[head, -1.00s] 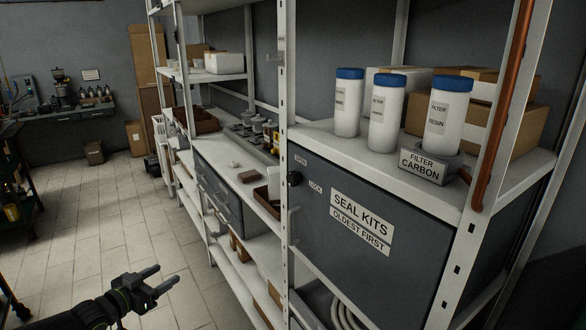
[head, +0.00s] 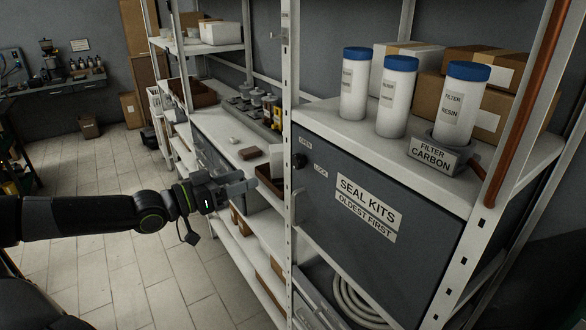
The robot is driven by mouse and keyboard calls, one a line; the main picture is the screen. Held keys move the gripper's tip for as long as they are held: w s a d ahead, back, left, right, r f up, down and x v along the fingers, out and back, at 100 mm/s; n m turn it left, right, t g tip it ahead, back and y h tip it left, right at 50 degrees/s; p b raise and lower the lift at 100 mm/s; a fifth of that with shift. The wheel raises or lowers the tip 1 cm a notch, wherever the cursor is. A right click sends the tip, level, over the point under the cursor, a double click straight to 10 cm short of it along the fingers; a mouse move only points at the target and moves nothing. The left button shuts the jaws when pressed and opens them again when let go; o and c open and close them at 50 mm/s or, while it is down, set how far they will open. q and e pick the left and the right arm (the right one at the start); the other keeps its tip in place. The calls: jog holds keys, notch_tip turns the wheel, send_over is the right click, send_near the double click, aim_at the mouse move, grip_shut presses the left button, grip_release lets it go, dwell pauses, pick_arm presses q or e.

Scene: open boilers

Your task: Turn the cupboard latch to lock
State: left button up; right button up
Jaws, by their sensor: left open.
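The cupboard (head: 400,225) is a dark grey door on the shelf unit with "SEAL KITS / OLDEST FIRST" labels. Its latch (head: 298,162) is a small black knob at the door's upper left, beside a small "OPEN" label (head: 305,141) and a "LOCK" label (head: 321,171). Which way the latch points is too small to tell. My right gripper is not in view.
A white perforated post (head: 288,110) stands just left of the latch. White bottles with blue lids (head: 397,95) and cardboard boxes (head: 495,110) stand above the cupboard. A lower side shelf (head: 220,130) holds trays.

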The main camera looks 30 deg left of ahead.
aim_at(294, 162)
pick_arm(q)
jog(key=b+x, duration=0.6)
jog(key=x, duration=0.3)
jog(key=shift+w+r, duration=0.1)
jog(key=shift+w, duration=0.3)
jog(key=shift+p+x, duration=0.4)
jog(key=shift+x, duration=1.9)
jog(key=shift+c, duration=0.5)
jog(key=c, duration=0.9)
